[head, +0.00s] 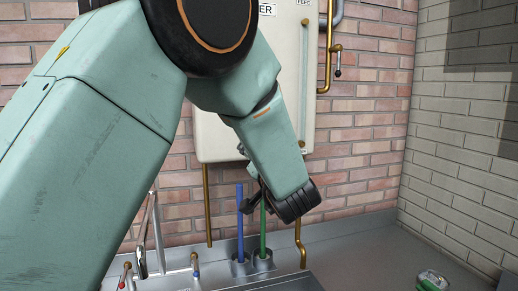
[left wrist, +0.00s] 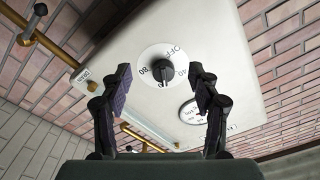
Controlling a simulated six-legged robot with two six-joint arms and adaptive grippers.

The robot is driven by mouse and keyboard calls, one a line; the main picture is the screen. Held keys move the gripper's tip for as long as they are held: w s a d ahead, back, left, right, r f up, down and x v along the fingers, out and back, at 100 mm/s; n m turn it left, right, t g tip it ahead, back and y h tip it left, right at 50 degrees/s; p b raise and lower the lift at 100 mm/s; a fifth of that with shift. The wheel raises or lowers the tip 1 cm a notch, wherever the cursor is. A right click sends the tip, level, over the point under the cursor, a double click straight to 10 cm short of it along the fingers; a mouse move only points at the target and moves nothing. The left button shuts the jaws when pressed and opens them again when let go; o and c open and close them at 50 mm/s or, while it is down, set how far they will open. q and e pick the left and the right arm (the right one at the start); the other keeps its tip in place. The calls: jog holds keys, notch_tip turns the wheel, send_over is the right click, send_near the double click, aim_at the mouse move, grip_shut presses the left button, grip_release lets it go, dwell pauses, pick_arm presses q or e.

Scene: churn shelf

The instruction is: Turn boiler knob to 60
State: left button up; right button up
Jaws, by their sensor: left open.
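The white boiler (head: 216,140) hangs on the brick wall in the head view, and my left arm covers much of its front. In the left wrist view the boiler knob (left wrist: 163,72) is black, on a white round dial (left wrist: 150,56) marked OFF, 40, 60 and 80. Its pointer setting is too small to read surely. My left gripper (left wrist: 160,80) is open and empty, with one finger on each side of the dial in the picture and no clear contact with the knob. In the head view the dial is hidden and the gripper (head: 249,194) is partly covered by my forearm.
A round gauge (left wrist: 190,110) sits beside the dial. Brass pipes (head: 326,55) run along the boiler. Below stand a blue rod (head: 240,225), a green rod (head: 263,230) and a tap (head: 157,235). A can (head: 432,281) stands at the lower right; the counter before it is clear.

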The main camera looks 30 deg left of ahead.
pick_arm(q)
jog(key=w+a+r+m+t+b, duration=0.1)
jog(key=w+a+r+t, duration=0.3)
jog(key=w, duration=0.3)
jog(key=shift+w+r+t, duration=0.2)
jog(key=shift+r+t, duration=0.2)
jog(key=shift+r, duration=0.25)
pick_arm(e)
notch_tip(320, 180, down, 2)
jog(key=shift+w+f, duration=0.15)
jog(key=shift+f, duration=0.1)
pick_arm(q)
jog(key=shift+a, duration=0.1)
jog(key=c, duration=1.1)
jog(key=shift+m+h+p, duration=0.8)
jog(key=shift+m+p, duration=0.65)
jog(key=shift+m, duration=0.15)
jog(key=shift+c, duration=0.2)
pick_arm(e)
jog(key=shift+a+r, duration=0.1)
jog(key=shift+r, duration=1.35)
